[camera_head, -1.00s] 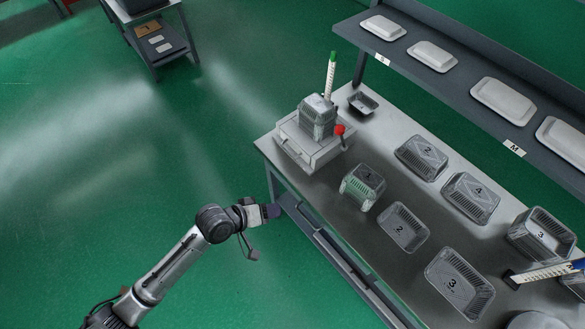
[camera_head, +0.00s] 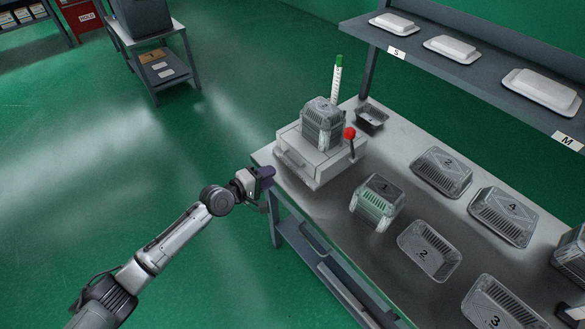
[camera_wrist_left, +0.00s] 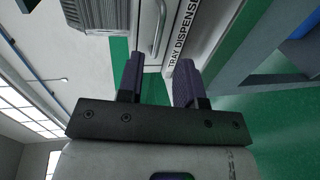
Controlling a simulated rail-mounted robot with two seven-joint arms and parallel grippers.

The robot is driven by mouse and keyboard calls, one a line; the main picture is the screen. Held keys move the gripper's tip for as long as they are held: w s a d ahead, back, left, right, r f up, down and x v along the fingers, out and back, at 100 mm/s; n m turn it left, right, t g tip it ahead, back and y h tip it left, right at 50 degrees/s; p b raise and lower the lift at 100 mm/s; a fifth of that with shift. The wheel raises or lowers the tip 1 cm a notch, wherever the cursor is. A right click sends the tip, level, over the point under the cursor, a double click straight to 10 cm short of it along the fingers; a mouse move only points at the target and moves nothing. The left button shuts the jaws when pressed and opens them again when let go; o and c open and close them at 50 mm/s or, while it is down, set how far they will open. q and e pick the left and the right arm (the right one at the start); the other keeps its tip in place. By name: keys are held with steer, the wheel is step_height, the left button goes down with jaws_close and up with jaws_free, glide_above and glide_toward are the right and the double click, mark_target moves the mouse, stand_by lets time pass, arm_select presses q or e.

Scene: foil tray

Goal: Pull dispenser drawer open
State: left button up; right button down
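The tray dispenser (camera_head: 318,165) is a pale box at the far left corner of the bench, with a stack of foil trays (camera_head: 322,124) on top. Its drawer front with a curved handle (camera_head: 293,158) faces my left arm. In the left wrist view the handle (camera_wrist_left: 158,30) shows beyond the fingers, beside the label "TRAY DISPENSER". My left gripper (camera_head: 266,172) is just off the bench edge, in front of the drawer. In the left wrist view its two dark fingers (camera_wrist_left: 160,82) are apart with nothing between them. The drawer looks shut.
A red-knobbed lever (camera_head: 349,133) stands at the dispenser's right side, and a green-capped gauge (camera_head: 337,80) behind it. Several numbered foil trays (camera_head: 441,172) cover the bench to the right. A shelf with white lids (camera_head: 451,47) overhangs the back.

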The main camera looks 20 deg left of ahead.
mark_target(292, 165)
arm_select(q)
steer(key=b+x, duration=0.2)
steer(key=x, duration=0.6)
steer(key=shift+w+d+f+b, duration=0.1)
steer(key=shift+w+f+b, duration=0.05)
steer(key=shift+b, duration=0.15)
steer(key=shift+w+d, duration=0.4)
steer(key=shift+w, duration=0.15)
steer(key=shift+c, duration=0.2)
steer(key=shift+f, duration=0.1)
jaws_close()
